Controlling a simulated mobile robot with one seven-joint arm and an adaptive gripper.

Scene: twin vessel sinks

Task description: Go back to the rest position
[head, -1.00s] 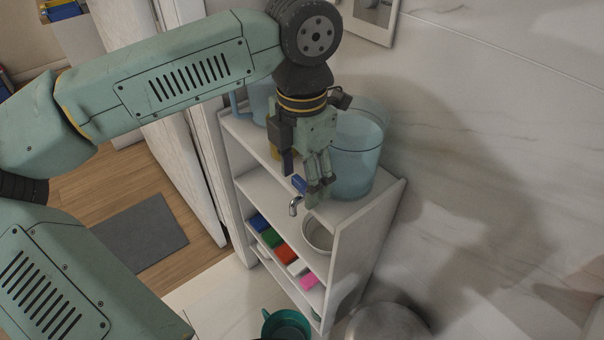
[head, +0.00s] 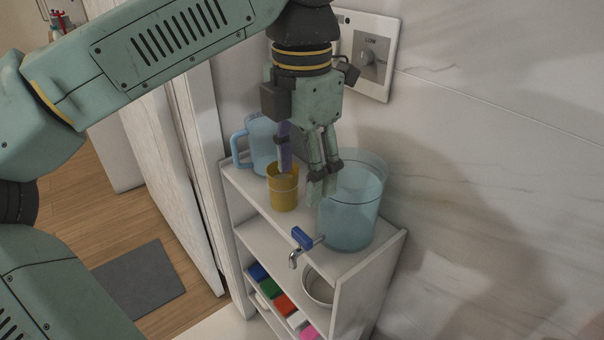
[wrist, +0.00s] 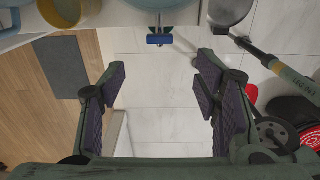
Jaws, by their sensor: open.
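My gripper (head: 302,178) hangs pointing down above the top shelf of a white shelf unit, in front of the blue translucent dispenser (head: 348,222). In the wrist view its two dark padded fingers (wrist: 163,95) are spread wide with nothing between them, only pale floor tiles beyond. The dispenser has a metal tap with a blue handle (head: 302,238), which also shows in the wrist view (wrist: 159,39). A yellow cup (head: 283,190) stands on the top shelf left of the dispenser. A blue pitcher (head: 262,146) stands behind the cup, partly hidden by the gripper.
The white shelf unit (head: 285,244) holds a bowl (head: 319,287) and several coloured blocks lower down. A switch panel (head: 374,58) is on the wall behind. A grey mat (head: 138,281) lies on the wooden floor at left.

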